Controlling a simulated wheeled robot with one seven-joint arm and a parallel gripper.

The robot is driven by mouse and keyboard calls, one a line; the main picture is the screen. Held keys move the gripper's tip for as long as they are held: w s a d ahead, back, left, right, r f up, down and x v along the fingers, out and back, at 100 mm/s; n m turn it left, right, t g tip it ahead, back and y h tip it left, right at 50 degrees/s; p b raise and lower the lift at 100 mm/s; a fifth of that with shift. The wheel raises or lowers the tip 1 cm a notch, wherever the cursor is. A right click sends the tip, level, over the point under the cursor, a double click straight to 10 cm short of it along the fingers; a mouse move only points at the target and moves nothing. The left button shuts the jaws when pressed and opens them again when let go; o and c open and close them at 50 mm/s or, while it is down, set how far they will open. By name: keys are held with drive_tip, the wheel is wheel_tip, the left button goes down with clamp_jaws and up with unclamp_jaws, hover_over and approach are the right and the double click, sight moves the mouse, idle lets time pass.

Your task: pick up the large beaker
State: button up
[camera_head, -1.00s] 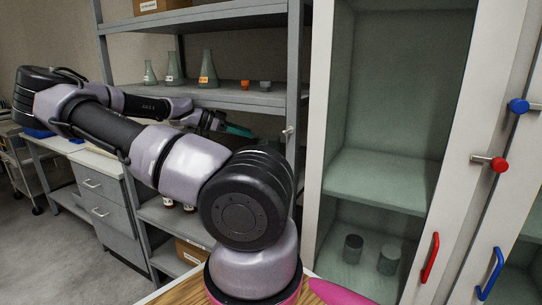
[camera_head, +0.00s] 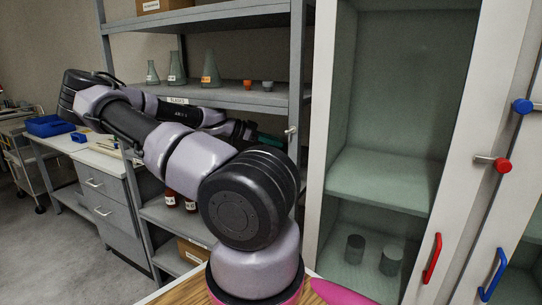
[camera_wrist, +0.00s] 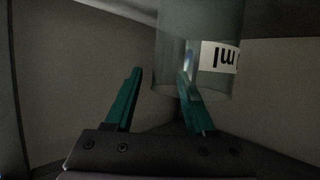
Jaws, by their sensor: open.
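The large beaker (camera_wrist: 200,45) is a clear glass vessel with a white label that reads "ml" turned around. It fills the upper right of the wrist view, partly cut off by the top edge. My gripper (camera_wrist: 160,73) is open, with its two teal fingers apart. The right finger overlaps the beaker's lower part, and the left finger is clear of it to the left. I cannot tell whether the right finger touches the glass. In the head view my gripper (camera_head: 268,139) is at the middle shelf, partly hidden, and I cannot make out the beaker there.
The grey shelf post (camera_head: 296,70) is close to my gripper. Brown bottles (camera_head: 172,198) stand below. A glass-walled cabinet (camera_head: 385,110) is at the right.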

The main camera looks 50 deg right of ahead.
clamp_jaws()
idle(1.4)
